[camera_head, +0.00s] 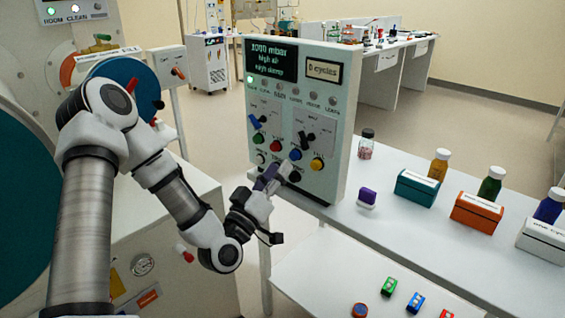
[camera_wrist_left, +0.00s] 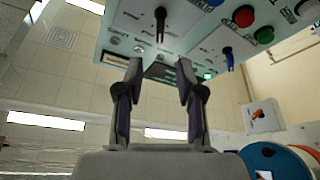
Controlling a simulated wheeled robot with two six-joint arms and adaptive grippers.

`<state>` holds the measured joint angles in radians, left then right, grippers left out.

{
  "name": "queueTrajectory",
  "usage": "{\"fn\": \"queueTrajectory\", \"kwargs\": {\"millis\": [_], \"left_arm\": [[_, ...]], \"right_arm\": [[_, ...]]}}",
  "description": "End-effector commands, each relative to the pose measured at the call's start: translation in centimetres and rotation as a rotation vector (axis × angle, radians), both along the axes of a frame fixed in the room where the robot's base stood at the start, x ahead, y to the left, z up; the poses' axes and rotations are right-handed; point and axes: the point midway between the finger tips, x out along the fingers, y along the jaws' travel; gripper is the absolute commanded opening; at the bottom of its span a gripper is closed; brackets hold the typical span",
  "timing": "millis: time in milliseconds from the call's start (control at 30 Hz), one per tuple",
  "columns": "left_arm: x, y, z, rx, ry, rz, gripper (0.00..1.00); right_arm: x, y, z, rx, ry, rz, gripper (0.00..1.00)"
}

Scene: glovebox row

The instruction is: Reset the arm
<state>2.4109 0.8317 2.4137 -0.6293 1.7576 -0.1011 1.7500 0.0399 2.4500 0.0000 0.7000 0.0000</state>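My left gripper (camera_head: 277,178) is just in front of the lower left part of the upright control panel (camera_head: 340,95). In the left wrist view its two fingers (camera_wrist_left: 160,68) stand apart with nothing between them, and the panel (camera_wrist_left: 205,30) lies beyond the tips. A black lever (camera_wrist_left: 160,22) on the panel shows ahead of the fingers. The panel carries a dark display, a cycles counter, one lit green lamp, blue and black levers and several coloured buttons. I cannot tell whether a fingertip touches the panel. My right gripper is not in view.
A lower shelf (camera_head: 325,275) holds small coloured pieces. A glovebox wall with a round blue port stands left.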

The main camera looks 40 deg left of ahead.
Motion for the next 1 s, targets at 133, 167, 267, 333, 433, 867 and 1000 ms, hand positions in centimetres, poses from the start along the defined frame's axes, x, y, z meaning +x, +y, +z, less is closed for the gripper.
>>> {"fn": "queueTrajectory", "kwargs": {"millis": [133,167,267,333,433,867,1000], "left_arm": [[0.0,0.0,0.0,0.0,0.0,0.0,0.38],[0.0,0.0,0.0,0.0,0.0,0.0,0.38],[0.0,0.0,0.0,0.0,0.0,0.0,0.38],[0.1,0.0,0.0,0.0,0.0,0.0,0.38],[0.1,0.0,-0.1,0.0,0.004,0.0,0.38],[-5.0,-13.5,-23.9,0.309,0.8,-0.346,0.38],[-13.4,-16.0,-33.1,0.404,1.241,-0.452,0.38]], "right_arm": [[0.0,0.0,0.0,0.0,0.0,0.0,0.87],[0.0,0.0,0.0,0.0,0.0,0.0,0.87],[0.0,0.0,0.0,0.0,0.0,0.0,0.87],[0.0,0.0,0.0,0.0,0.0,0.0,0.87],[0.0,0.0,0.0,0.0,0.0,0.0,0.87],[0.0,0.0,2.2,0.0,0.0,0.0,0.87],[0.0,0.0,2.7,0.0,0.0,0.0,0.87]]}}
